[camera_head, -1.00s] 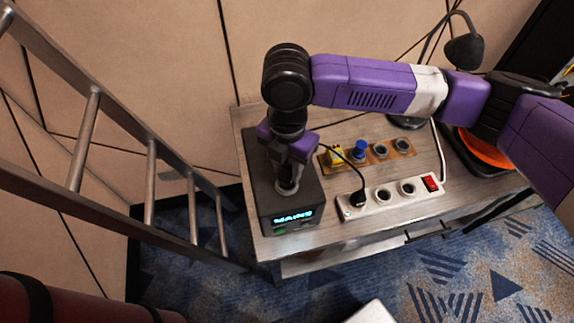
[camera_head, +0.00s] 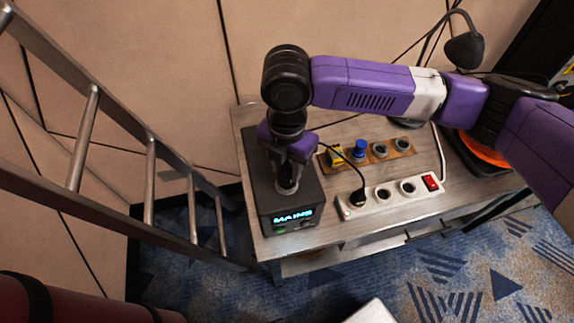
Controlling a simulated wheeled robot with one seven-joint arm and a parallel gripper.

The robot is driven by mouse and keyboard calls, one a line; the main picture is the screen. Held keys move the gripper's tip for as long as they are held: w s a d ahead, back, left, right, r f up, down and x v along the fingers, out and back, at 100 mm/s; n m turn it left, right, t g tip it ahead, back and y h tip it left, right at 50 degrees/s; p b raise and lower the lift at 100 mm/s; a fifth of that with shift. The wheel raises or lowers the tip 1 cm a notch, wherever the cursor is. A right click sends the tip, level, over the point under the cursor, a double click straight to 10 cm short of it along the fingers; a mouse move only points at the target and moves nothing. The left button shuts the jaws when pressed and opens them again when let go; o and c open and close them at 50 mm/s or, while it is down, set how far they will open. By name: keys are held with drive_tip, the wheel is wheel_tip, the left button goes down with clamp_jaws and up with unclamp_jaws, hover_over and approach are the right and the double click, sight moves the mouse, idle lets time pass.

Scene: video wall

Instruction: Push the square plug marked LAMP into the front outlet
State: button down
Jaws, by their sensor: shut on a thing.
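My gripper (camera_head: 287,186) points down over the black box (camera_head: 262,190) and is shut on a grey knob-like piece on its top; the fingers partly hide it. The box's front display (camera_head: 293,217) is lit with blue letters that seem to read MAINS. A white power strip (camera_head: 370,203) lies to the right of the box. A dark plug with a black cable (camera_head: 358,196) sits at its left end, apart from my gripper. I cannot read any LAMP mark on it or tell its shape. Two round sockets on the strip are free.
A red switch (camera_head: 430,182) is at the strip's right end. A black desk lamp (camera_head: 464,47) stands behind. A metal ladder (camera_head: 150,195) stands left of the cabinet.

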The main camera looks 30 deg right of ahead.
drive_tip(key=shift+f+b, duration=0.6)
drive_tip(key=shift+f, duration=0.3)
idle(0.4)
drive_tip(key=c, duration=0.9)
unclamp_jaws()
drive_tip(key=shift+o, duration=0.3)
drive_tip(key=o, duration=0.4)
drive_tip(key=shift+c, duration=0.2)
drive_tip(key=shift+r, duration=0.15)
drive_tip(key=shift+r+p, duration=2.45)
drive_tip(key=shift+r, duration=0.45)
